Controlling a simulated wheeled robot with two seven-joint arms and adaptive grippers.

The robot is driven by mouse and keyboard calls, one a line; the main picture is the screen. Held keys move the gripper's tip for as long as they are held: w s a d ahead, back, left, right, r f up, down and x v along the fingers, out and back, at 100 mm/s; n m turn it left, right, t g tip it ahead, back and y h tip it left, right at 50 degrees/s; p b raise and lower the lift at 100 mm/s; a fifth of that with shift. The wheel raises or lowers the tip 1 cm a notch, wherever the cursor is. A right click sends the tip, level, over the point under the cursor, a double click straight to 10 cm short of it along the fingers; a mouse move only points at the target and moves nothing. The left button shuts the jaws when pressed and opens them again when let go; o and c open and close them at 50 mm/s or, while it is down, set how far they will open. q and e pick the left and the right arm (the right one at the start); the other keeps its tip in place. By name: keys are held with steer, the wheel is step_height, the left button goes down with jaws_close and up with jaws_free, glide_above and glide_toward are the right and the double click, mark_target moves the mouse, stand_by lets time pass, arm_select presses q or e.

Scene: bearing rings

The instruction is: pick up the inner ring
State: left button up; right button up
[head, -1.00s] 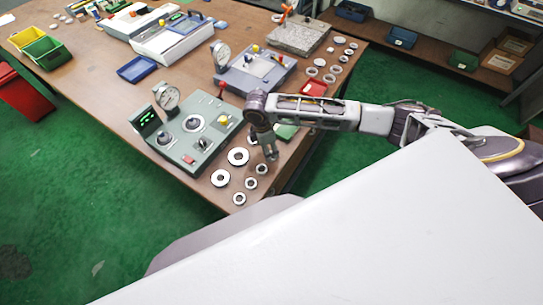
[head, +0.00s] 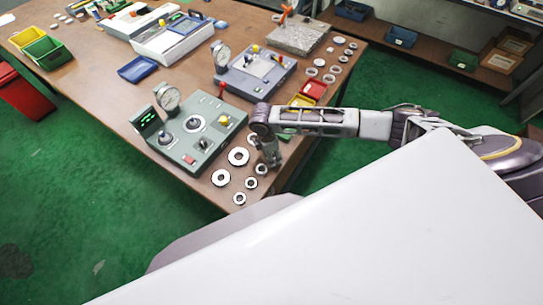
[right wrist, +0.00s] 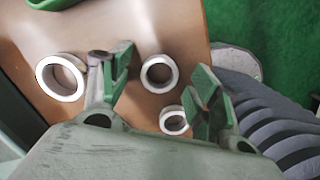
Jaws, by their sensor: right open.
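Several pale metal rings lie flat on the near corner of the brown table. Two larger ones (head: 238,156) (head: 221,178) are at the left, and smaller ones (head: 262,168) (head: 251,182) (head: 239,198) run along the right. I cannot tell which is the inner ring. My right gripper (head: 271,160) is low over the table beside the farthest small ring. In the right wrist view the open gripper (right wrist: 166,78) has one ring (right wrist: 159,74) showing between its green-padded fingers, a smaller ring (right wrist: 173,120) just below, and a larger ring (right wrist: 62,77) outside to the left. It holds nothing.
A green-grey test box (head: 193,135) with a dial gauge stands left of the rings. A blue-grey device (head: 254,72) and red (head: 314,89) and yellow bins (head: 300,101) are farther back. The table's right edge is close to my gripper.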

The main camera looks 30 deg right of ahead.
steer(key=shift+c, duration=0.3)
steer(key=c, duration=1.1)
steer(key=shift+o, duration=0.2)
steer(key=shift+r, duration=0.1)
step_height(320, 180, up, 10)
steer(key=shift+b, duration=0.35)
